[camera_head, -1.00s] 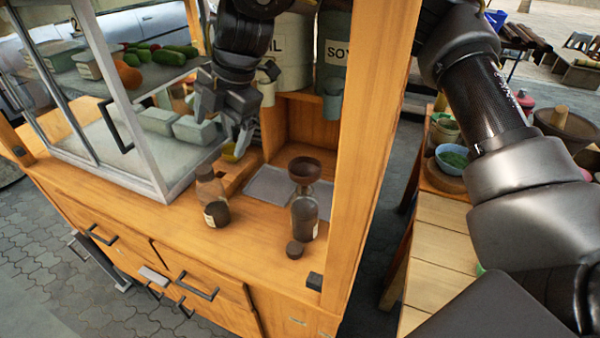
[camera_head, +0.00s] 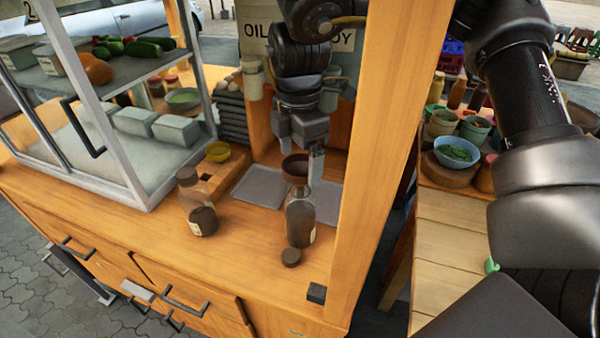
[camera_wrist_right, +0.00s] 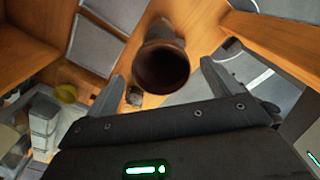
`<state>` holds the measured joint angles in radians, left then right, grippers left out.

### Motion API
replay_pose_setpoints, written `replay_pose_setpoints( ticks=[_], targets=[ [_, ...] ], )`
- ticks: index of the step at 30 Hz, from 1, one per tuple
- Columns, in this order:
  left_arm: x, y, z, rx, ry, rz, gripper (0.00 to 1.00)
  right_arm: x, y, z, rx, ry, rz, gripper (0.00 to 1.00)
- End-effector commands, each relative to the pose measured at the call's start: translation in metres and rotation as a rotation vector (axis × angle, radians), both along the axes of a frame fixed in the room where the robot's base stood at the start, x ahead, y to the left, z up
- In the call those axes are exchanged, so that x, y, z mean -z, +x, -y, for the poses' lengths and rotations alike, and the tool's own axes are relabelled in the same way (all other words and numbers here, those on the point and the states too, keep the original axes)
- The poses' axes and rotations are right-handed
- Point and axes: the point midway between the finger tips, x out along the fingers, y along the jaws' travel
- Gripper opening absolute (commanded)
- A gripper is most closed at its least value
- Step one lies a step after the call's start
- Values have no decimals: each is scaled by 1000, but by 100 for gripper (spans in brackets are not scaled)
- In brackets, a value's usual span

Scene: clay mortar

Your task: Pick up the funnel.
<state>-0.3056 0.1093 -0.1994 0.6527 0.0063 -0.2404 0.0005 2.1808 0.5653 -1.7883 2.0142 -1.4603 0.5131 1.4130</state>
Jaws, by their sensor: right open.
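The funnel (camera_head: 295,168) is dark brown and sits mouth up on top of a glass bottle (camera_head: 300,218) on the cart's wooden counter. In the right wrist view the funnel's round mouth (camera_wrist_right: 161,68) lies between and beyond my fingertips. My right gripper (camera_head: 299,160) is open, directly above and behind the funnel, with one finger close to the funnel's right side. In the right wrist view my right gripper (camera_wrist_right: 162,75) has nothing between its fingers. Whether a finger touches the funnel I cannot tell. My left gripper is not in view.
A second bottle with dark contents (camera_head: 200,205) stands to the left of the funnel's bottle. A wooden post (camera_head: 378,150) rises close on the right, and a glass display case (camera_head: 110,120) stands on the left.

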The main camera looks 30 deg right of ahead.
Motion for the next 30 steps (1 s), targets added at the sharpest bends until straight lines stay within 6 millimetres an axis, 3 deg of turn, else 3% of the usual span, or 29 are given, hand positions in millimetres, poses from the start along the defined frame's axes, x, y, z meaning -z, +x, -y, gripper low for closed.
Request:
replay_pose_setpoints(
  ticks=[5,15,23,30],
  targets=[
    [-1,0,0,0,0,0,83,6,-1,1,0,0,0,89],
    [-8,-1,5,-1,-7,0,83,49,-3,2,0,0,0,89],
    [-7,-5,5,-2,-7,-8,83,52,-2,2,1,1,2,89],
    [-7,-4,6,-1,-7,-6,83,52,-2,2,1,1,2,60]
  ],
)
